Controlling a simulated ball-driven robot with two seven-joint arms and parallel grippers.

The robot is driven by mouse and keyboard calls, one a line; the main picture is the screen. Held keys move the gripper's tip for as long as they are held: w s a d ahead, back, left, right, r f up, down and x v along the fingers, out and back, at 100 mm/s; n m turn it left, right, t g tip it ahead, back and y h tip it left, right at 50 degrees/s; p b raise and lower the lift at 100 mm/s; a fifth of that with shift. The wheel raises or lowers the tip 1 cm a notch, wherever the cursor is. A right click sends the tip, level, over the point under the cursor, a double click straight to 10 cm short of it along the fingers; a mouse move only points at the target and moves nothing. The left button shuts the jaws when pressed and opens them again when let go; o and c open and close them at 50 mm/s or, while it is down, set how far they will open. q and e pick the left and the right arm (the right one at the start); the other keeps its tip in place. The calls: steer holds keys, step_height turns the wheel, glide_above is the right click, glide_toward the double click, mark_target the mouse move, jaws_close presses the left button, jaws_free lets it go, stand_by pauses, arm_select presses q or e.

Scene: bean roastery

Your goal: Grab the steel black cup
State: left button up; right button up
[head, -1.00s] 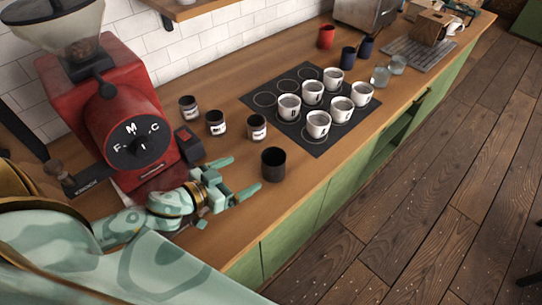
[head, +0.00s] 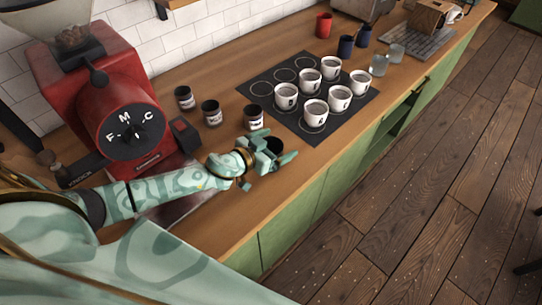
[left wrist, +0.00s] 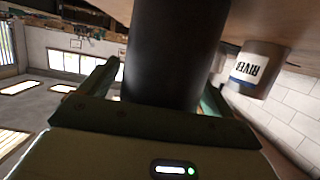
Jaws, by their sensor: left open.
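The black cup (head: 273,145) stands on the wooden counter in the head view, partly hidden by my left gripper. My left gripper (head: 275,157) is open, with its fingers on either side of the cup. In the left wrist view the dark cup (left wrist: 176,50) fills the middle, between the open fingers of the left gripper (left wrist: 160,95). I cannot tell whether the fingers touch it. My right gripper is not in view.
Small labelled jars (head: 211,112) stand close behind the cup; one jar (left wrist: 258,68) also shows in the left wrist view. A black mat (head: 333,132) with several white cups lies to the right. A red grinder (head: 115,110) stands left. The counter's front edge is near.

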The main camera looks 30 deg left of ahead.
arm_select(q)
steer(key=shift+s, duration=0.1)
steer(key=c, duration=1.1)
steer(key=shift+r, duration=0.1)
